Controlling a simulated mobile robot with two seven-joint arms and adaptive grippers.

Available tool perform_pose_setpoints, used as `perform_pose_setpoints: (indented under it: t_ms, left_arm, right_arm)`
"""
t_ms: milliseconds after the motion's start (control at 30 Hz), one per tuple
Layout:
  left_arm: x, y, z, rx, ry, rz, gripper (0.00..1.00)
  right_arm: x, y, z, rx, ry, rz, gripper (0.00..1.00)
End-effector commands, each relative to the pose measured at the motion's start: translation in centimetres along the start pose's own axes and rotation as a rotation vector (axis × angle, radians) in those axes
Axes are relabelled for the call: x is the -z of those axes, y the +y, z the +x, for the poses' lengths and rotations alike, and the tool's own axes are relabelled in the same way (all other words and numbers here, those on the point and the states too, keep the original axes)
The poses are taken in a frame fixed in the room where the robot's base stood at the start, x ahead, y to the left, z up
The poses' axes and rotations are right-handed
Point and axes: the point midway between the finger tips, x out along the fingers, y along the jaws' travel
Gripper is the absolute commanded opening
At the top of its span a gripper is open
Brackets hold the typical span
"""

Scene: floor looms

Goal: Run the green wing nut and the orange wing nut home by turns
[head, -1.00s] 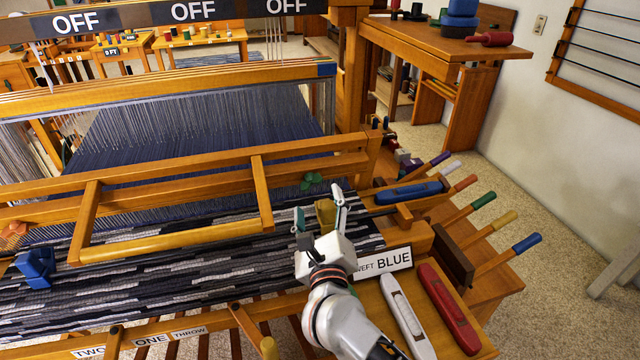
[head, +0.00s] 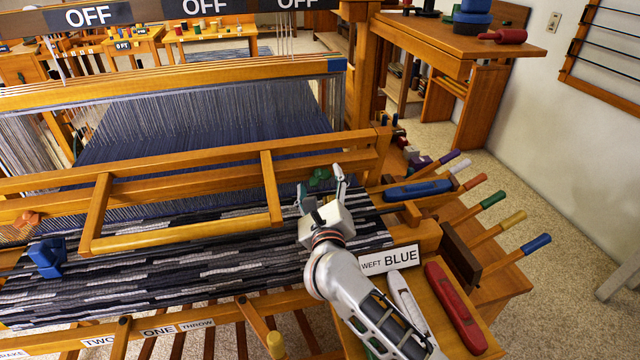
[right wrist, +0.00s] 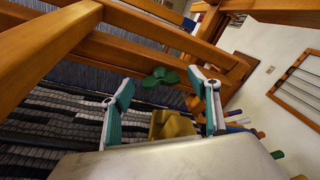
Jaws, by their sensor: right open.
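The green wing nut (head: 320,176) sits on the loom's wooden beater frame, just beyond my right gripper. It also shows in the right wrist view (right wrist: 161,78), ahead of and between the fingertips, apart from them. My right gripper (head: 321,186) is open over the cloth; in the right wrist view its teal-padded fingers (right wrist: 163,92) stand wide apart. My left gripper is not in view.
A blue clamp-like object (head: 46,258) stands on the striped cloth at left. A blue shuttle (head: 417,190), a red shuttle (head: 455,306) and a row of coloured-handled levers (head: 507,222) lie to the right. The beater frame (head: 180,232) crosses over the cloth.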

Motion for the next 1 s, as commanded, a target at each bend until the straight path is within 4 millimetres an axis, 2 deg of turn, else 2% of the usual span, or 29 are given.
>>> perform_pose_setpoints:
  t_ms: [33,67,100,200,433,733,1000]
  left_arm:
    - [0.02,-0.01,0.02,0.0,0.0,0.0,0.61]
    - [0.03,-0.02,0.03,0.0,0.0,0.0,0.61]
    - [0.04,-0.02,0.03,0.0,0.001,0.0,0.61]
    - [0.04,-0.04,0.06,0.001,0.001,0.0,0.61]
    - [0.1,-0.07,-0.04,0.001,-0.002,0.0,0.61]
    - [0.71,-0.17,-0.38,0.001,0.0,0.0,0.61]
    - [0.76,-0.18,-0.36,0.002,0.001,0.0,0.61]
  right_arm:
    - [-0.01,-0.01,-0.01,0.0,0.0,0.0,0.61]
    - [-0.01,-0.01,-0.01,0.0,0.0,0.0,0.56]
    - [0.0,-0.01,-0.02,0.0,0.0,0.0,0.46]
    - [0.0,-0.01,-0.02,0.0,0.0,0.0,0.23]
    - [-0.05,-0.15,-0.04,-0.013,0.0,0.047,0.23]
    - [0.15,-0.53,-0.01,-0.111,0.0,0.403,0.23]
    - [0.18,-0.53,-0.01,-0.132,0.001,0.481,0.23]
